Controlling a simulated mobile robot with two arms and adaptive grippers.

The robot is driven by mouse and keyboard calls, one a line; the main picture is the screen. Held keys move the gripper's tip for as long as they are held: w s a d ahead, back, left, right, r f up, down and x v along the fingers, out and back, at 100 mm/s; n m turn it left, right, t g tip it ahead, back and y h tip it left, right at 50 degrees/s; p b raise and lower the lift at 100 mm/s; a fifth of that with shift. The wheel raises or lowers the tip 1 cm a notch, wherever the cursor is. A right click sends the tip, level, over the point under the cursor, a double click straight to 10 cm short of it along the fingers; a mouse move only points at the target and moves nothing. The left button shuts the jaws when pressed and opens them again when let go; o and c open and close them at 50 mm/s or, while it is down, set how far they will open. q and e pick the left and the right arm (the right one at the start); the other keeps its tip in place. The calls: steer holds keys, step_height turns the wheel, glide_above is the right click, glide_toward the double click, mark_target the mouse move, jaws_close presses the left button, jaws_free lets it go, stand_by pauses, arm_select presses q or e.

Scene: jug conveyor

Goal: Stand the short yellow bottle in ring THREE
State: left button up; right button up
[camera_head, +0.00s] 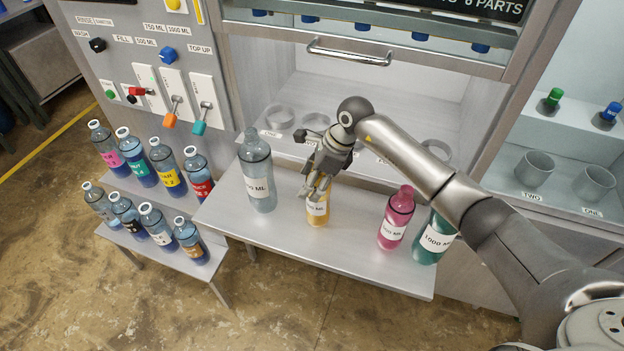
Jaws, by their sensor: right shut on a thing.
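The short yellow bottle (317,213) stands upright on the front metal shelf, its upper part hidden by my right gripper (320,186). The gripper comes down from above and is shut on the bottle's upper part. Behind the shelf, in the open bay, metal rings sit in a row. The left one (279,117) is labelled ONE, another (317,123) is right of it, and one (437,148) is at the far right. My arm hides the middle of the row and most labels, so I cannot make out ring THREE. My left gripper is out of view.
On the same shelf (290,245), a tall clear bottle (257,177) stands left, and a pink bottle (396,220) and a green 1000 ML bottle (434,238) stand right. Several bottles fill the stepped rack (150,247) at left. A handle (349,54) crosses above the bay.

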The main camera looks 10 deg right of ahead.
steer(key=o, duration=0.9)
steer(key=shift+o, duration=0.2)
